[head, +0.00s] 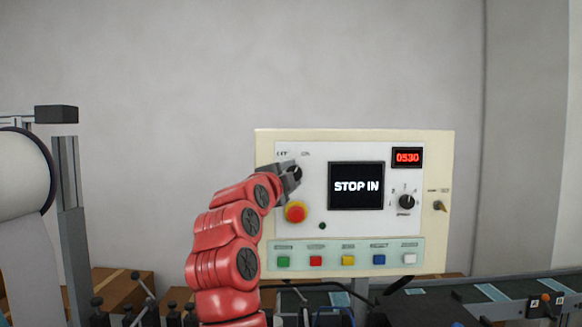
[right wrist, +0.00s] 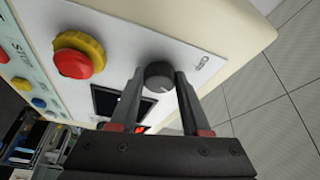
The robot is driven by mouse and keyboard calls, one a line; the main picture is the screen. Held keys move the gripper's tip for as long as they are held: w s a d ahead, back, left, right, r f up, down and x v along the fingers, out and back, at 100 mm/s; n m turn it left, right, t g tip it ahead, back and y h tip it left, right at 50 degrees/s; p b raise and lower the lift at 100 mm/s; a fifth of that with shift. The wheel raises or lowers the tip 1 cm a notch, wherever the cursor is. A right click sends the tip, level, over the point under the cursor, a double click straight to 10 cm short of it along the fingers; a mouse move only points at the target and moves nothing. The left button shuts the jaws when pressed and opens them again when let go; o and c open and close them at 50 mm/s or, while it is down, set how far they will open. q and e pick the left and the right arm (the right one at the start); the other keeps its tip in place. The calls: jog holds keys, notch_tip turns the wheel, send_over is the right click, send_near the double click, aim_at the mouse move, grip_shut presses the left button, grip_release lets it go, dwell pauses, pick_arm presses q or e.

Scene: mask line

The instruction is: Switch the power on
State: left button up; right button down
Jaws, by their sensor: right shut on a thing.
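The control panel (head: 265,150) is a cream box with a white face, upright in front of the wall. A black round power knob (right wrist: 158,76) with a light pointer mark sits at its upper left, under small OFF and ON labels. My right gripper (head: 292,173) reaches the knob, its fingers on either side of it and shut on it. In the right wrist view the gripper (right wrist: 158,80) shows one finger on each side of the knob. In the head view the fingers largely hide the knob. The screen (head: 355,198) reads "STOP IN". My left gripper is not in view.
A red emergency button (head: 295,211) on a yellow collar sits just below the gripper. A red display (head: 407,158) reads 0530. A selector dial (head: 406,202) and a row of coloured buttons share the panel. A white roll (head: 22,185) stands at left.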

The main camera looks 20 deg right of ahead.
jog(key=shift+r+m+g+p, duration=0.25)
jog(key=shift+m+g+p, duration=0.4)
jog(key=shift+m, duration=0.65)
jog(key=shift+f, duration=0.1)
jog(key=shift+c, duration=1.8)
grip_release()
jog(key=b+v, duration=0.7)
jog(key=v, duration=1)
jog(key=shift+s, duration=0.2)
